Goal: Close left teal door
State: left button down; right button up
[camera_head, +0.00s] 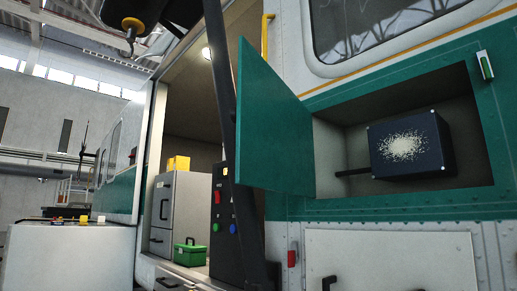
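The teal door (268,125) stands open in the head view, swung outward to the left of a recessed compartment (330,150) in the vehicle's side. Its right edge meets the left side of the opening, and its free edge points left. The compartment is uncovered, with a dark box (412,146) with a pale speckled patch inside. Neither of my grippers is in view.
A dark upright bar (222,90) passes close by the door's free edge. Left of it is a cabin opening with grey drawers (180,215) and a green case (189,252). A white panel (390,262) lies below the compartment.

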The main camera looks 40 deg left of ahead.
aim_at(275, 151)
jog(key=j+u, duration=0.1)
jog(key=j, duration=0.4)
jog(key=i+j+u, duration=0.15)
jog(key=j, duration=0.3)
jog(key=i+j+u, duration=0.1)
jog(key=j, duration=0.4)
